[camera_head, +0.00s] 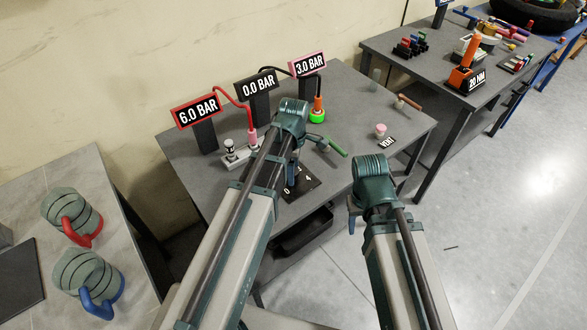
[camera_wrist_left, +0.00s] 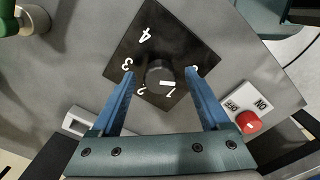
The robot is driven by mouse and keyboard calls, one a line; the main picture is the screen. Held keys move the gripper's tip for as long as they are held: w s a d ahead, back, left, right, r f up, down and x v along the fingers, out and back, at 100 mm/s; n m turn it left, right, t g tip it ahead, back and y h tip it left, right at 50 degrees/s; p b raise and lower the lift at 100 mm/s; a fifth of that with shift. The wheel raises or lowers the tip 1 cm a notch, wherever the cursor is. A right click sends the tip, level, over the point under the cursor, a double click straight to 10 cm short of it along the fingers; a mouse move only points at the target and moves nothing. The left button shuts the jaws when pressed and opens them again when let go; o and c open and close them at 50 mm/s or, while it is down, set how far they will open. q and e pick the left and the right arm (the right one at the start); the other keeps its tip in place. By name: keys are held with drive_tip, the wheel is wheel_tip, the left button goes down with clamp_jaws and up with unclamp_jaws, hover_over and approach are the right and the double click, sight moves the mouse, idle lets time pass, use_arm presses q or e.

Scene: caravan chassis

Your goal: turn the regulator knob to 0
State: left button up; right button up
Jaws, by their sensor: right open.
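The regulator knob (camera_wrist_left: 158,74) is a dark round knob on a black dial plate (camera_wrist_left: 150,45) with white numbers. Its white pointer mark lies near the 1; the 0 is largely hidden by a finger. My left gripper (camera_wrist_left: 159,79) is open, its blue fingers on either side of the knob with gaps visible. In the head view, my left gripper (camera_head: 291,172) points down over the dial plate (camera_head: 304,187), and I cannot make out the knob there. My right gripper (camera_head: 354,208) is open and empty, off the front right of the grey table (camera_head: 350,97).
Signs read 6.0 BAR (camera_head: 197,112), 0.0 BAR (camera_head: 256,86) and 3.0 BAR (camera_head: 309,65). A green handle (camera_head: 337,148) and a pink knob (camera_head: 380,130) by the VENT label stand to the right. A red knob (camera_wrist_left: 248,122) sits on an ON/OFF plate near the gripper.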

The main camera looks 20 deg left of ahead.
drive_tip(key=shift+r, duration=0.1)
use_arm(q)
wheel_tip(320, 180, up, 14)
drive_tip(key=p, duration=1.4)
use_arm(e)
wheel_tip(320, 180, up, 14)
use_arm(q)
drive_tip(key=shift+f, duration=0.1)
use_arm(e)
drive_tip(key=shift+f, duration=0.2)
